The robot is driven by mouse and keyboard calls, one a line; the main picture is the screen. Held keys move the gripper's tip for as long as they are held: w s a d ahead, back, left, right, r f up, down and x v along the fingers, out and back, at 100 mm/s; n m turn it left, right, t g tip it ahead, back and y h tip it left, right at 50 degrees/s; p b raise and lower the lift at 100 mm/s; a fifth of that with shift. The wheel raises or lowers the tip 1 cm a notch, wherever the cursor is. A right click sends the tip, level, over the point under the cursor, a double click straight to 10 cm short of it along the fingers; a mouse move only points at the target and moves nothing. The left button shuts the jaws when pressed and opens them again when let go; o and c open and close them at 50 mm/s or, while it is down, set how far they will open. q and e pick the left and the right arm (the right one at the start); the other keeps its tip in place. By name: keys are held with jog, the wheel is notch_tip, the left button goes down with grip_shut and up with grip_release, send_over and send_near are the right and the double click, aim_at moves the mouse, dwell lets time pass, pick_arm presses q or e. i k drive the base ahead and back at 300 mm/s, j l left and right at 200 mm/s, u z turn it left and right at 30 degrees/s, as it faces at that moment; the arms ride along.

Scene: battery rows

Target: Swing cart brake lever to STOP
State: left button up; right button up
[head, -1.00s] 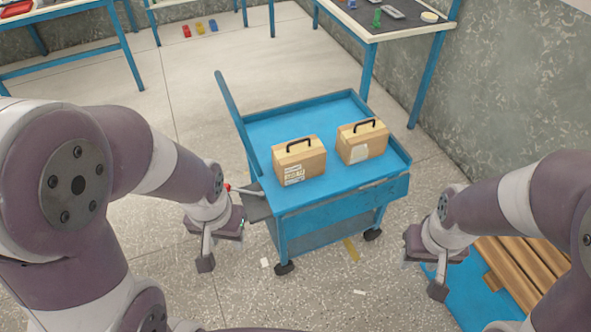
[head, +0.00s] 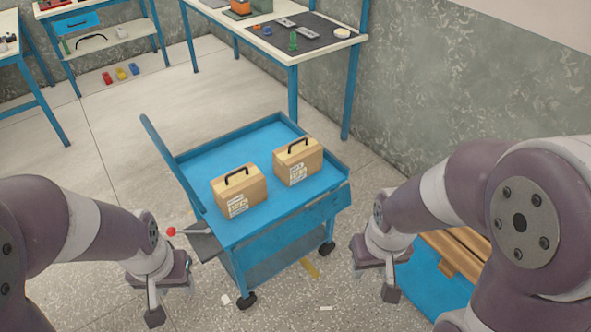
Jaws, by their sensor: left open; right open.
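The blue cart (head: 195,163) stands in front of me with two tan cases with black handles on its top tray, a left case (head: 239,190) and a right case (head: 298,161). The brake lever (head: 187,231) sticks out from the cart's left side by a dark grey plate (head: 205,246). It has a red knob (head: 171,232) at its end. My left gripper (head: 170,304) is open and empty, below and left of the knob, apart from it. My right gripper (head: 376,283) is open and empty, to the right of the cart. No STOP marking is readable.
A workbench (head: 315,48) stands behind the cart. Floor left of the cart is clear.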

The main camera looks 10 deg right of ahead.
aim_at(171, 231)
jog(key=i+j+z, duration=0.1)
jog(key=j, duration=0.25)
jog(key=i+j+z, duration=0.15)
jog(key=i+j, duration=0.15)
jog(key=i+j+z, duration=0.1)
jog(key=j, duration=0.3)
jog(key=i+j+z, duration=0.15)
jog(key=j, duration=0.2)
jog(key=i+j+z, duration=0.1)
jog(key=j, duration=0.3)
jog(key=i+j+z, duration=0.15)
jog(key=j, duration=0.3)
jog(key=i, duration=0.1)
